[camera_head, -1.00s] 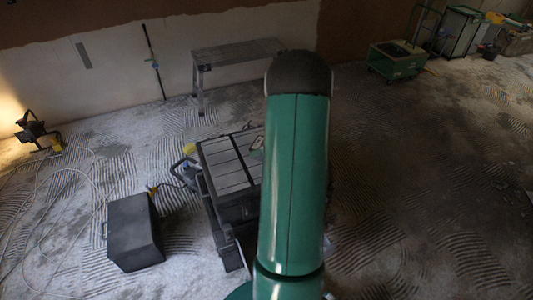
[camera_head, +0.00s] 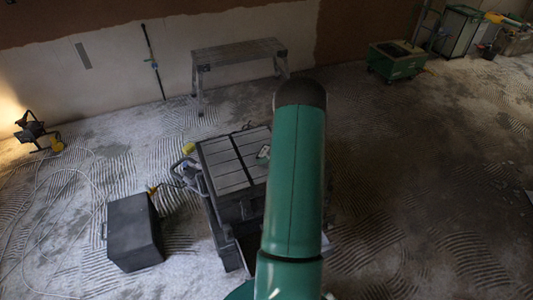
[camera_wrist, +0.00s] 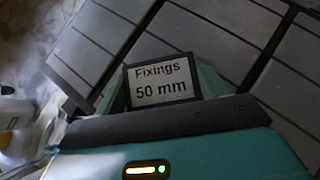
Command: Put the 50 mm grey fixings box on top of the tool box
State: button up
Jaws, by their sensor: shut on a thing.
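The grey fixings box (camera_wrist: 161,82), with a white label reading "Fixings 50 mm", is in the wrist view. My gripper (camera_wrist: 163,98) is shut on it, with teal fingers at its sides. Box and gripper are over the grey slatted top of a work table (camera_head: 226,166); I cannot tell whether the box touches it. In the head view my green arm hides most of the gripper area. A dark box (camera_head: 133,232) on the floor left of the table, with a handle on its left side, looks like the tool box. Its top is bare.
A step platform (camera_head: 238,56) stands by the wall. A work lamp (camera_head: 32,130) and loose cables lie at left. A green wheeled unit (camera_head: 397,60) stands at back right. A yellow-capped item (camera_wrist: 14,112) is beside the table. Floor at right is clear.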

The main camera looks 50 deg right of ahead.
jog(key=o, duration=1.1)
jog(key=shift+f, duration=0.1)
jog(key=shift+o, duration=0.2)
jog(key=v, duration=1.2)
jog(key=w+a+r+n+g, duration=0.1)
jog(key=w+a+r+n, duration=0.2)
jog(key=a+r+n, duration=0.45)
jog(key=w+a+r+n+g+y, duration=0.1)
jog(key=w+a+r+n+g, duration=0.3)
jog(key=a, duration=0.7)
jog(key=w+a+r+n+t, duration=0.1)
jog(key=w+a+r+n, duration=0.15)
jog(key=a+r, duration=0.55)
jog(key=s+a+r+n+h, duration=0.1)
jog(key=s+a+r+n, duration=0.2)
jog(key=s+a+n, duration=0.4)
jog(key=s+a+r+n+h, duration=0.2)
jog(key=s+a+n, duration=0.6)
jog(key=a+n, duration=0.4)
jog(key=shift+s+a+r+t, duration=0.15)
jog(key=shift+a+r+t, duration=0.45)
jog(key=shift+a, duration=2.1)
jog(key=shift+r, duration=0.15)
